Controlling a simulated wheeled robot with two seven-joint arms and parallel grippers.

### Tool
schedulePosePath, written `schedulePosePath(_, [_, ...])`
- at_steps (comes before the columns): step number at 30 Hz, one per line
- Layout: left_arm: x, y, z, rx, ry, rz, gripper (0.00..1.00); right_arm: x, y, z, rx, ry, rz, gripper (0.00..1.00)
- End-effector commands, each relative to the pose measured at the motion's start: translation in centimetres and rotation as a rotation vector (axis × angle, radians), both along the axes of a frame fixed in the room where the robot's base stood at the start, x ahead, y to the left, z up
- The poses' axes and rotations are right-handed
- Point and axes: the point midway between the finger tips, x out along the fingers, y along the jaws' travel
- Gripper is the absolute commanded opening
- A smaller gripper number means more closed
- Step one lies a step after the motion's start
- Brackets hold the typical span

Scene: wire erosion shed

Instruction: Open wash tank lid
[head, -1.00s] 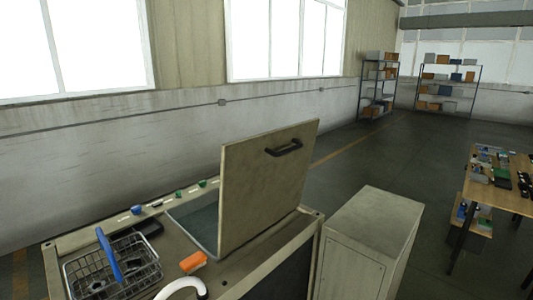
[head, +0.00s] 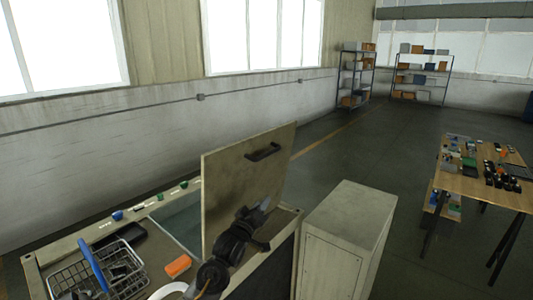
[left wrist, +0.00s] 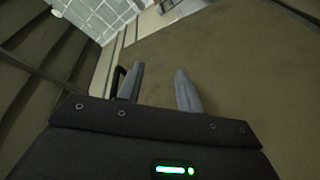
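The wash tank lid (head: 228,185) stands raised, tilted up steeply from the tank. Its black handle (head: 263,152) is near the top of the face toward me. The tank opening (head: 183,222) shows to the left of the lid. My left gripper (head: 264,204) is in front of the lid's lower right part, below the handle. In the left wrist view my left gripper (left wrist: 158,85) has its fingers apart with nothing between them. The lid's face (left wrist: 235,65) fills much of that view, and the dark handle (left wrist: 117,80) shows beside the left finger. My right gripper is out of view.
A wire basket (head: 85,275) with a blue handle and an orange block (head: 178,266) sit on the counter left of my arm. A pale cabinet (head: 345,235) stands right of the tank. A table with small items (head: 490,185) is farther right, with open floor between.

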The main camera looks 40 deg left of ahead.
Motion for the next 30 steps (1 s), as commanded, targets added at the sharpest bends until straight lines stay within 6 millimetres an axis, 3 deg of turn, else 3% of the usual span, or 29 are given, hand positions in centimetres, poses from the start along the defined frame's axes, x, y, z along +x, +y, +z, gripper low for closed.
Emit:
schedulePosePath(1, [-0.5,0.1,3.8,-0.014,-0.069,-0.001,0.36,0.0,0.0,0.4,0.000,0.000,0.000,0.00])
schedulePosePath(3, [-1.3,0.3,7.1,-0.033,-0.138,-0.001,0.36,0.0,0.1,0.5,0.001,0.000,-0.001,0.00])
schedulePosePath(6, [-2.1,0.3,9.9,-0.052,-0.198,-0.004,0.36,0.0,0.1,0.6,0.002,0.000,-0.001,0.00])
schedulePosePath(11, [-2.5,0.3,11.0,-0.060,-0.223,-0.006,0.36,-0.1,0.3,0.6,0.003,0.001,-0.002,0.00])
schedulePosePath(16, [-1.5,0.6,11.5,-0.060,-0.222,-0.005,0.36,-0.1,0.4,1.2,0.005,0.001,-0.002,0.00])
schedulePosePath(30, [5.9,2.9,13.6,-0.058,-0.220,-0.006,0.36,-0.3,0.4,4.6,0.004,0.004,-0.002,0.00])
